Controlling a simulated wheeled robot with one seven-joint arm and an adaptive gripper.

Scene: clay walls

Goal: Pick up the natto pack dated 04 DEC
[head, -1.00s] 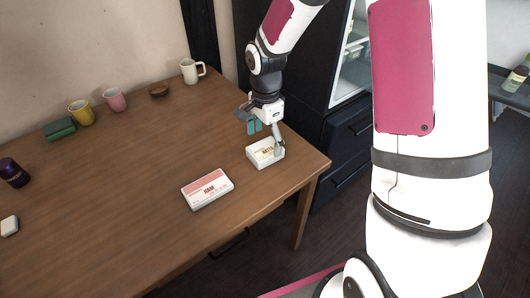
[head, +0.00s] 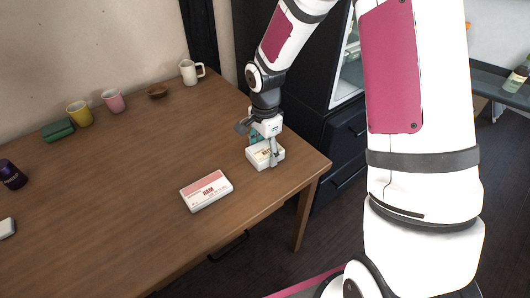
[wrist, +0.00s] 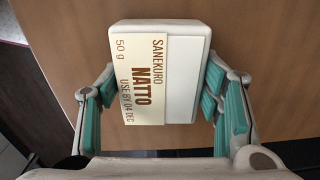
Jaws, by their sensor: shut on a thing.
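The natto pack (wrist: 180,75) is a white box with a cream label reading SANEKURO NATTO, 50 g, USE BY 04 DEC, in the wrist view. In the head view the natto pack (head: 256,158) lies on the table near its right corner. My gripper (wrist: 160,88) is shut on the pack, one teal-padded finger at each side. In the head view my gripper (head: 265,150) comes down over the pack from above, partly hiding its label. The pack appears to rest on the wood; I cannot make out a gap under it.
A white and pink ham pack (head: 206,190) lies left of the natto on the wooden table (head: 130,170). Cups (head: 114,100), a white pitcher (head: 189,72), a green case (head: 58,130) and a purple can (head: 12,174) stand farther off. A dark fridge (head: 300,70) stands behind my arm.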

